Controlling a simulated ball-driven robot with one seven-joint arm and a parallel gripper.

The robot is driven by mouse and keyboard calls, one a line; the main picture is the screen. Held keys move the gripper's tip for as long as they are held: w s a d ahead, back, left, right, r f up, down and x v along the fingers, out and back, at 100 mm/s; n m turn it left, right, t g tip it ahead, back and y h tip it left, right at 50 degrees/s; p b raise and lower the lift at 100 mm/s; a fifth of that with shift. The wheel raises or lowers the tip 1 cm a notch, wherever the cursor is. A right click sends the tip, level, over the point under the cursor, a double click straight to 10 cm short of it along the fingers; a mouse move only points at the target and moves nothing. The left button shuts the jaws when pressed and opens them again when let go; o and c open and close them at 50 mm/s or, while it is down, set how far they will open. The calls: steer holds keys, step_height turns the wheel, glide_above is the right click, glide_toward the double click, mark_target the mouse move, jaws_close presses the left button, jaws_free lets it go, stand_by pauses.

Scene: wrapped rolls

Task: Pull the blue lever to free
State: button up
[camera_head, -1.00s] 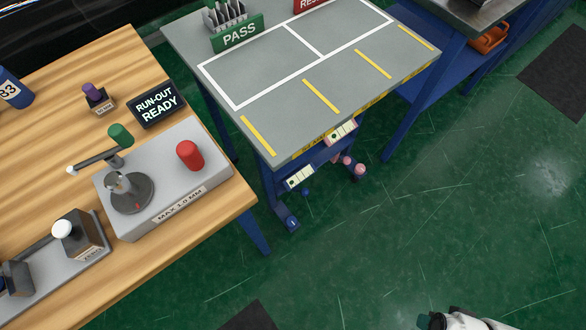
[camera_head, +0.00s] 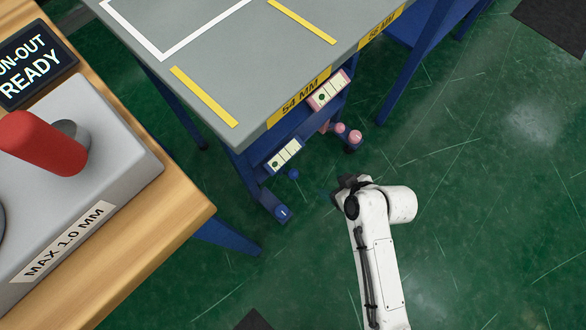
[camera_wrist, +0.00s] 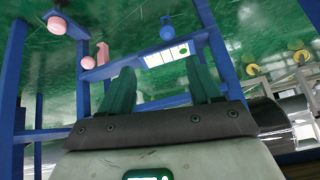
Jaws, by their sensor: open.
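In the head view a small blue knob (camera_head: 293,174), which looks like the end of the blue lever, sits below a white indicator plate (camera_head: 283,155) under the grey table. In the wrist view the blue lever (camera_wrist: 167,30) shows beyond the white plate (camera_wrist: 165,55) with its green dot. My gripper (camera_wrist: 160,68) is open and empty, its two green fingers pointing toward the plate, apart from the lever. In the head view my gripper (camera_head: 340,188) is dark and small, right of the blue knob; its fingers are hard to make out.
A second plate (camera_head: 330,90) and pink round parts (camera_head: 347,133) are on the table's frame farther right. A blue foot part (camera_head: 281,212) is near the floor. The wooden bench (camera_head: 170,230) stands at left. Green floor is open at right.

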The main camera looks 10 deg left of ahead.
steer(key=n+t+y+b, duration=0.1)
steer(key=n+b, duration=0.1)
steer(key=b, duration=0.3)
glide_toward(295, 174)
steer(key=b+x, duration=0.5)
steer(key=x, duration=0.6)
steer(key=shift+w+a, duration=0.1)
steer(key=shift+c, duration=0.3)
jaws_close()
